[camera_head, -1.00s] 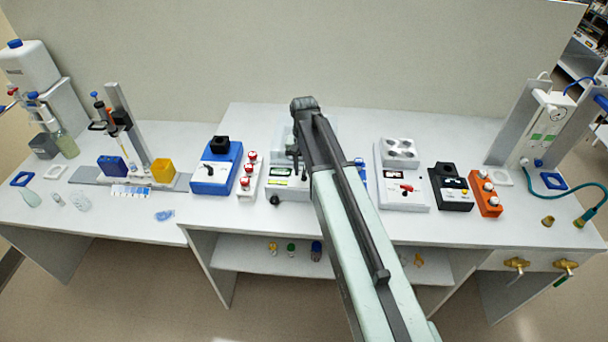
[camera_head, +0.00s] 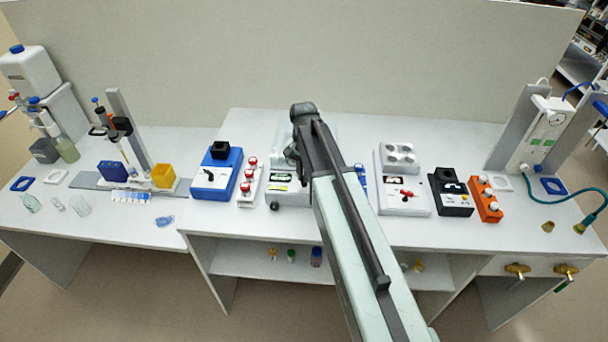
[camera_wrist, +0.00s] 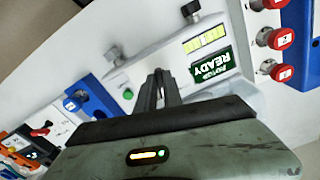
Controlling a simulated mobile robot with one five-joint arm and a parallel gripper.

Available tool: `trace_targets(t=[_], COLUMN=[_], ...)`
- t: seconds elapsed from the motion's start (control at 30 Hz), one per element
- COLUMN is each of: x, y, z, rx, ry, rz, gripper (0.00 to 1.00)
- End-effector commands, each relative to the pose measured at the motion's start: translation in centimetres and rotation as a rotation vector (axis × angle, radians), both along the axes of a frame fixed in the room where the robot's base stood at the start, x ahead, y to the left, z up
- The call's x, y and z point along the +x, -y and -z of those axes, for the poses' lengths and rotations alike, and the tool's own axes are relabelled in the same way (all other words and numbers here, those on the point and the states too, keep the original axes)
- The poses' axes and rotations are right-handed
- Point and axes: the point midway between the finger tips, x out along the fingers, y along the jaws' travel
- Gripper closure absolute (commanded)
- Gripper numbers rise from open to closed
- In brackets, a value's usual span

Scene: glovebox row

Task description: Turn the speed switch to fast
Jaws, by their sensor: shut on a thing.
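A white device (camera_head: 287,198) with a green READY display stands mid-bench, partly behind my arm in the head view. In the wrist view its front panel (camera_wrist: 215,85) shows the READY display (camera_wrist: 211,67), a lit yellow-green bar display (camera_wrist: 205,39) and a small green button (camera_wrist: 128,94). My gripper (camera_wrist: 160,82) reaches onto this panel between button and display. Its dark fingers are shut on a small part there, apparently the speed switch, which they hide. I cannot read its setting. In the head view my gripper is hardly distinguishable near the device.
Bench front is mostly clear.

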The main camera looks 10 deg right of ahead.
Motion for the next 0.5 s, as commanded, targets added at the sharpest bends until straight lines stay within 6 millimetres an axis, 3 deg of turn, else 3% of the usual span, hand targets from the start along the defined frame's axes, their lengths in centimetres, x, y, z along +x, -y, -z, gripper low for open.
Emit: trace_targets(t=[0.5], x=[0.1], y=[-0.05], z=[0.0], rx=[-0.001], ry=[0.0], rz=[0.256], gripper=[1.0])
